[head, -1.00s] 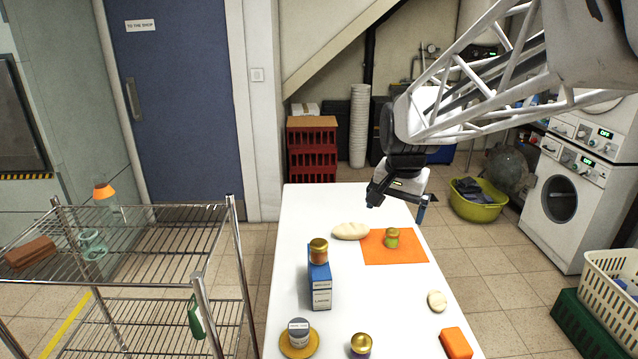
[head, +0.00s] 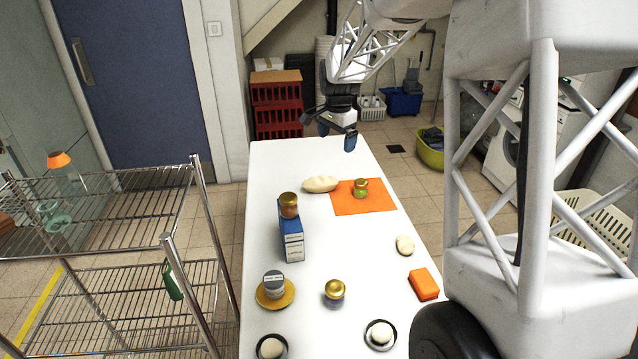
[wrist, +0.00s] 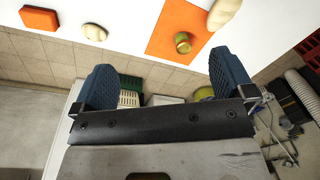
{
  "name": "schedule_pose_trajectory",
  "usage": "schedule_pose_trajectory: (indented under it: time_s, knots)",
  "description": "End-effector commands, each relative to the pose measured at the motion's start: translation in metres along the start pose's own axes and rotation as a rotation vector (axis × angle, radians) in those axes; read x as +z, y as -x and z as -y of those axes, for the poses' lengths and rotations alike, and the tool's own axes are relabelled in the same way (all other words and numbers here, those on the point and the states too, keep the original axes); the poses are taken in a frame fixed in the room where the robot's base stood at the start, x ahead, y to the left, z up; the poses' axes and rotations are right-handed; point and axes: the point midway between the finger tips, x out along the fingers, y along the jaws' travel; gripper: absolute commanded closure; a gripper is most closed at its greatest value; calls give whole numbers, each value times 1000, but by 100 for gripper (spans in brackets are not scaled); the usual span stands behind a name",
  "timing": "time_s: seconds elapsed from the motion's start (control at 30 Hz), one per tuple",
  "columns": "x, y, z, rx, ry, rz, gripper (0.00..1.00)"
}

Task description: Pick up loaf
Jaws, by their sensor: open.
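A pale elongated loaf (head: 321,184) lies on the white table (head: 262,165), its right end beside an orange mat (head: 372,209). Part of the loaf shows at the top of the wrist view (wrist: 224,12). My gripper (head: 328,139) is open and empty above the far end of the table, beyond the loaf and apart from it. Its two blue fingers stand wide apart in the wrist view (wrist: 160,85).
A green jar with a gold lid (head: 361,188) stands on the mat. A blue box (head: 291,243) with a jar (head: 289,206) on top stands nearer. A pale roll (head: 404,245) and an orange block (head: 424,285) lie at right. A wire rack (head: 110,200) stands left.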

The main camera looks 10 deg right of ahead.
Motion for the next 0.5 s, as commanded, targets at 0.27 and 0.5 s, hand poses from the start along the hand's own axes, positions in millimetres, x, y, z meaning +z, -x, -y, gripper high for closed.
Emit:
schedule_pose_trajectory:
  time_s: [0.27, 0.5]
  knots:
    - [-30, -48, 49, 18, -124, 11, 0]
    - [-54, -92, 88, 33, -232, 18, 0]
